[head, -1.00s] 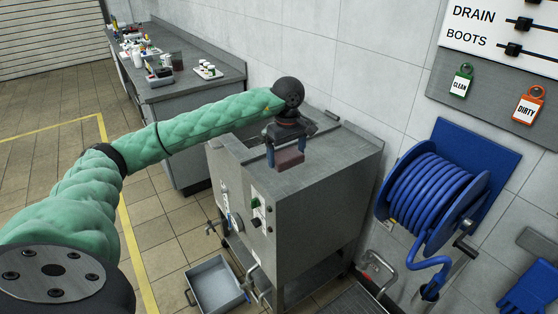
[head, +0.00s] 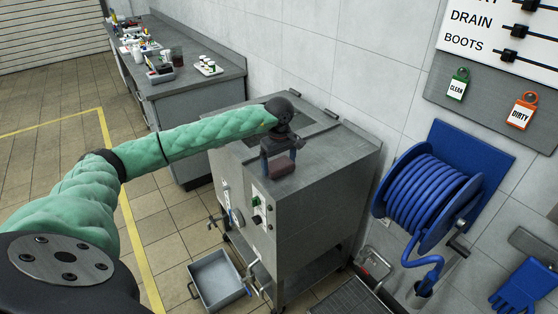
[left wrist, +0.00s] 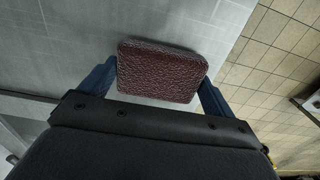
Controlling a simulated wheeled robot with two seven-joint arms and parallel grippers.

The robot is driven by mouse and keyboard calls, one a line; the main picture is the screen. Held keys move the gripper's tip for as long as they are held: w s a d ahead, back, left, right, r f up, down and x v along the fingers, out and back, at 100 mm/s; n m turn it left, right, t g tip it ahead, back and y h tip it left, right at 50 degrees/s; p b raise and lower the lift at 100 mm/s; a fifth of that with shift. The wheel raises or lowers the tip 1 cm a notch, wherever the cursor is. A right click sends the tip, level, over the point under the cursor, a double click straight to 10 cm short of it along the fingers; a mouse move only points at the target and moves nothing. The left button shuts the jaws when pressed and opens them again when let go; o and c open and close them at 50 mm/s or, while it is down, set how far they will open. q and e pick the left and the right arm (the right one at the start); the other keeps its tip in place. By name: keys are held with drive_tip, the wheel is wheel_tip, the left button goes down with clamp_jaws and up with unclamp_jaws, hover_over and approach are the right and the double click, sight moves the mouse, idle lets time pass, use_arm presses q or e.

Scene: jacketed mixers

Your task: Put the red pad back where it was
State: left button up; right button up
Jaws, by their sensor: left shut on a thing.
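The red pad (left wrist: 160,72) is dark red with a rough texture and fills the space between the two blue fingers in the left wrist view. In the head view the pad (head: 282,167) is held over the front part of the steel mixer's top (head: 325,150). My left gripper (head: 279,170) is shut on the pad, its fingers on the pad's two sides. I cannot tell whether the pad touches the top. My right gripper is not in view.
An opening (head: 290,128) shows in the mixer's top behind the gripper. A blue hose reel (head: 432,195) hangs on the wall at the right. A grey tray (head: 216,280) stands on the floor in front. A bench (head: 190,77) with bottles is at the back left.

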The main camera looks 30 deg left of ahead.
use_arm(q)
drive_tip(key=shift+f, duration=0.15)
drive_tip(key=shift+f, duration=0.15)
drive_tip(key=o, duration=0.7)
